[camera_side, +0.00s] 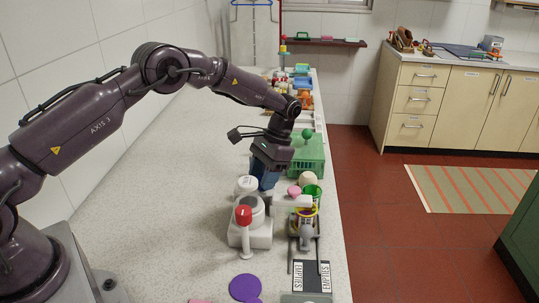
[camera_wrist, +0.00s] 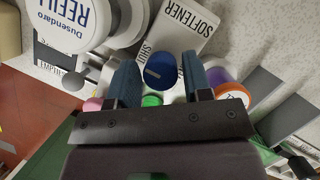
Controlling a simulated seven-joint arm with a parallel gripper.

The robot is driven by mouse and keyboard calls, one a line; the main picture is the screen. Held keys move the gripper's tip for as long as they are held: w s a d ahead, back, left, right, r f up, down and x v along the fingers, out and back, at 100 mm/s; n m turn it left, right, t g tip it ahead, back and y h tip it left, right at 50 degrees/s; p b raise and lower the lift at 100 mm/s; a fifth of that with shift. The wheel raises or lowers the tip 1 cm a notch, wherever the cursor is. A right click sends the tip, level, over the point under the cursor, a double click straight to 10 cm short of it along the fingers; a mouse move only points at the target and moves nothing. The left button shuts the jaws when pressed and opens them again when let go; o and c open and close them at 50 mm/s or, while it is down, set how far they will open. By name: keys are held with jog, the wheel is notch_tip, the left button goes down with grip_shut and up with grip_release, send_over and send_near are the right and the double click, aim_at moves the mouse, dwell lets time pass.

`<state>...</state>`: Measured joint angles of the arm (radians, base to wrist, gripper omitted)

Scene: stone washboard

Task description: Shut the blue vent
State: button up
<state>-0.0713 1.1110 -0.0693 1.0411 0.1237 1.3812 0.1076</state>
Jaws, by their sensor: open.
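The blue vent (camera_wrist: 161,71) shows in the wrist view as a round blue cap with a pale line across it. The word SHUT is printed on the pale surface beside it. My gripper (camera_wrist: 162,66) has one finger on each side of the cap. The fingers are apart, and I cannot tell whether either touches it. In the side view my gripper (camera_side: 263,186) points down behind the white device (camera_side: 250,232) with a red knob. I cannot make out the blue vent there.
A white REFILL lid (camera_wrist: 66,22) and a SOFTENER label (camera_wrist: 190,22) lie close by in the wrist view. A green crate (camera_side: 308,160) stands right of my gripper in the side view. The counter's left part (camera_side: 165,200) is clear; a purple disc (camera_side: 246,287) lies at the front.

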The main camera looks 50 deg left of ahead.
jog(key=v, duration=1.2)
jog(key=shift+r, duration=0.1)
jog(key=s+r+t, duration=0.3)
jog(key=s+r, duration=0.1)
jog(key=s, duration=0.7)
jog(key=s+d+r+n+t, duration=0.1)
jog(key=s+r+t, duration=0.2)
jog(key=s, duration=0.8)
jog(key=s+d+r+t, duration=0.1)
jog(key=s+r+t, duration=0.3)
jog(key=s+r, duration=0.3)
jog(key=shift+s+h, duration=0.3)
jog(key=shift+s, duration=1.75)
